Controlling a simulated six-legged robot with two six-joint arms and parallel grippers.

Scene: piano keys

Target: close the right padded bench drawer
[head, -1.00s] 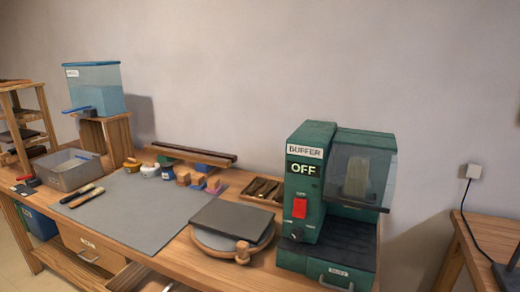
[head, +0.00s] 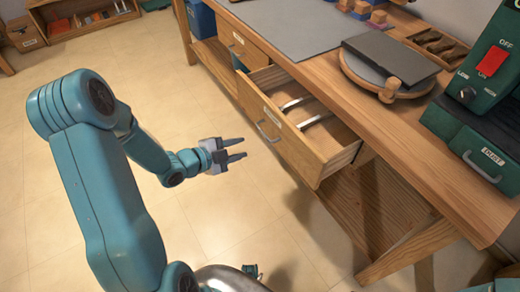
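The right bench drawer (head: 286,139) stands pulled out from under the wooden bench top. Its wooden front carries a pale label and a grey metal handle (head: 267,130). Pale strips lie inside the drawer. My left gripper (head: 241,148) is to the left of the drawer front in the head view, apart from it. Its two dark fingers are spread with nothing between them, pointing toward the drawer front. My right gripper is not in view.
The left drawer (head: 244,44) appears shut. On the bench (head: 330,78) are a grey mat (head: 290,22), a round turntable with a dark slab (head: 390,55), and a green buffer machine (head: 475,140) at right. Tiled floor (head: 215,235) is clear before the drawer.

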